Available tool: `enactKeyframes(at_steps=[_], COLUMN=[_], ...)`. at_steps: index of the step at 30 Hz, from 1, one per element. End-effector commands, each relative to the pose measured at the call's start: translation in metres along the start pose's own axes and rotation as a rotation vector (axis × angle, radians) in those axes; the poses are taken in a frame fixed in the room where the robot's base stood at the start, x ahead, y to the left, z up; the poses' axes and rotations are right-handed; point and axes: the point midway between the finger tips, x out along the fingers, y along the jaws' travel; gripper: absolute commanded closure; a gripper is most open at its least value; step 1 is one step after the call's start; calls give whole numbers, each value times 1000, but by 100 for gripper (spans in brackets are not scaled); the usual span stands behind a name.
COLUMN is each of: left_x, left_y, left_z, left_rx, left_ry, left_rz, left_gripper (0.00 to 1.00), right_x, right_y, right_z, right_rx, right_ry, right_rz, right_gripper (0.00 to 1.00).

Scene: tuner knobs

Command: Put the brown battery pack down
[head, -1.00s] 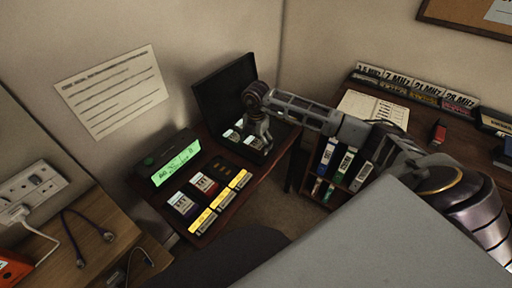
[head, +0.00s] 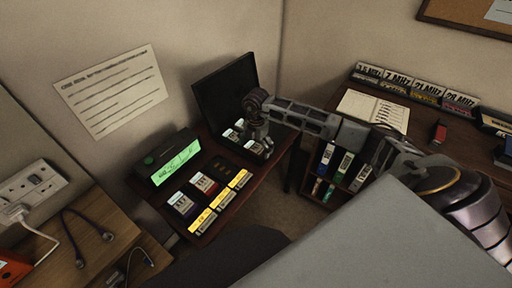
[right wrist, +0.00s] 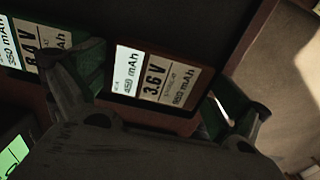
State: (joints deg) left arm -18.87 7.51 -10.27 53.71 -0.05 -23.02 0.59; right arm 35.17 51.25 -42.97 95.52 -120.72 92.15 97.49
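The brown battery pack (right wrist: 158,80), with a white label reading 3.6 V, lies between the spread fingers of my right gripper (right wrist: 155,105) in the right wrist view. Both fingers look apart from its sides. In the head view my right gripper (head: 258,138) points down into the open black case (head: 225,92) and hides part of its contents. Pale-labelled packs (head: 231,135) show beside it there. A green pack (right wrist: 50,48) with an 8.4 V label lies left of the brown one in the wrist view. My left gripper is out of view.
A device with a lit green screen (head: 178,162) stands left of the case. Red-labelled packs (head: 182,204) and yellow-labelled packs (head: 202,221) lie in front. A small rack of upright packs (head: 345,163) stands under my right arm.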

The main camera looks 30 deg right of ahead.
Motion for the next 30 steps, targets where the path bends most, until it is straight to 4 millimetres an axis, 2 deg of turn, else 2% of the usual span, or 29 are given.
enactKeyframes(at_steps=[8,14,21,30], left_x=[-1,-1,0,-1], left_y=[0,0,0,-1], left_z=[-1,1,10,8], left_rx=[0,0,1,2], left_ry=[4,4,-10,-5], left_rz=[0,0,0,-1], left_gripper=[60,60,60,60], right_x=[-1,-12,-41,-86], right_y=[0,1,1,1], right_z=[0,0,1,0], right_rx=[0,0,0,0], right_ry=[0,-1,-2,-1], right_rz=[1,2,4,3], right_gripper=[0,0,0,0])
